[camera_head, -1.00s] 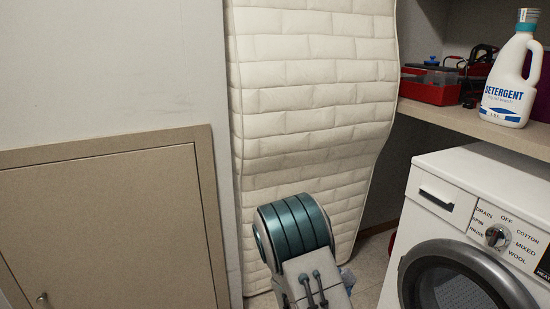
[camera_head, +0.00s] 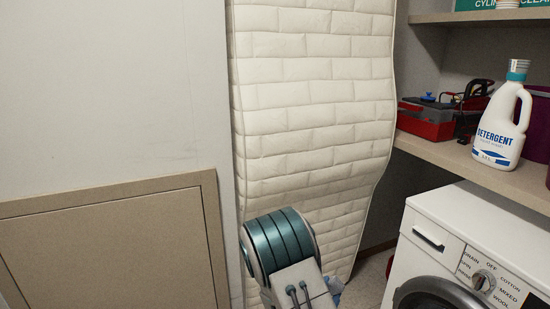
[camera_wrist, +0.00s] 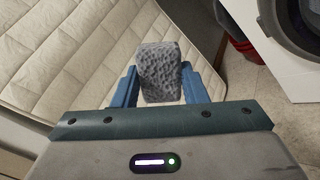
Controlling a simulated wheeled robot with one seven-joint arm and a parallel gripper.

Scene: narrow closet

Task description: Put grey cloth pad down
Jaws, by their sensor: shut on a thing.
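The grey cloth pad (camera_wrist: 160,72) is a small, textured block in the wrist view. My gripper (camera_wrist: 160,86) is shut on it, with one blue finger on each side. The pad is held out in front of the fingers, with the mattress and the floor behind it.
A white quilted mattress (camera_head: 312,110) leans upright against the wall. A washing machine (camera_head: 450,215) stands at right. A shelf (camera_head: 455,160) holds a detergent bottle (camera_head: 500,120) and a red toolbox (camera_head: 425,122). A beige hatch (camera_head: 110,250) is at left. Floor shows between mattress and washer.

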